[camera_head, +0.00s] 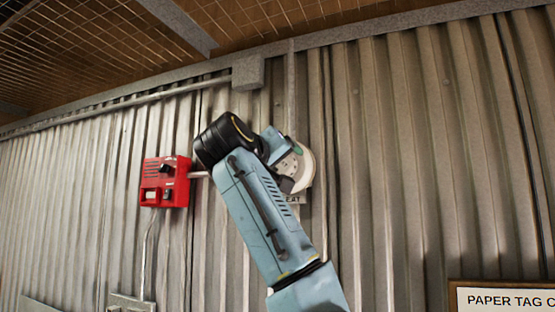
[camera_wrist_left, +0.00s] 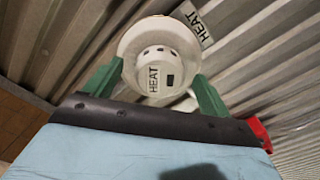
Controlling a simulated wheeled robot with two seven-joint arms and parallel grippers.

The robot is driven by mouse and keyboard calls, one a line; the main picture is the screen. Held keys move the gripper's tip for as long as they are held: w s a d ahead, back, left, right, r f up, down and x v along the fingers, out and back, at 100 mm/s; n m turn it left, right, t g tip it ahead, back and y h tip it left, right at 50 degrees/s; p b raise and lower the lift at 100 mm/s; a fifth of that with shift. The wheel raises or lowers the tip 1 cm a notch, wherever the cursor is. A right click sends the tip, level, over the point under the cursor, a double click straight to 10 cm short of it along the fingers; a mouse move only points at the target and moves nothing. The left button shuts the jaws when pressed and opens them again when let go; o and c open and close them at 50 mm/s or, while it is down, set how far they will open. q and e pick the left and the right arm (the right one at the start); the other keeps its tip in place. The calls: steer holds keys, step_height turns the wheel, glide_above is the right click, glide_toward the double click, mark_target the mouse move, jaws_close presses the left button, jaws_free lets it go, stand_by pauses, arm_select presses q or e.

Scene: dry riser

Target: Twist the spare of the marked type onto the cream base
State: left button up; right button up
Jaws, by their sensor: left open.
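The cream base (camera_head: 307,165) is a round disc on the corrugated wall, partly hidden by my left arm in the head view. In the wrist view a white detector marked HEAT (camera_wrist_left: 154,62) sits against the cream base (camera_wrist_left: 128,42). I cannot tell whether it is locked in. A HEAT label (camera_wrist_left: 196,24) is on the wall beside the base. My left gripper (camera_wrist_left: 155,88) is open, its green fingers on either side of the detector; contact is not clear. In the head view the left gripper (camera_head: 291,158) is at the base. My right gripper is not in view.
A red call box (camera_head: 165,182) with a conduit is on the wall left of the arm. A junction box (camera_head: 248,72) sits on the pipe above. A paper tag sign (camera_head: 503,299) is at lower right. The wall right of the base is clear.

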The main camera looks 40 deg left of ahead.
arm_select(q)
steer(key=c, duration=1.1)
steer(key=shift+c, duration=0.2)
steer(key=shift+w+m+b, duration=0.1)
steer(key=shift+m+b, duration=0.45)
steer(key=shift+m, duration=0.55)
steer(key=o, duration=0.6)
steer(key=shift+m, duration=0.4)
steer(key=o, duration=0.5)
steer(key=shift+w+a, duration=0.1)
steer(key=shift+s, duration=0.2)
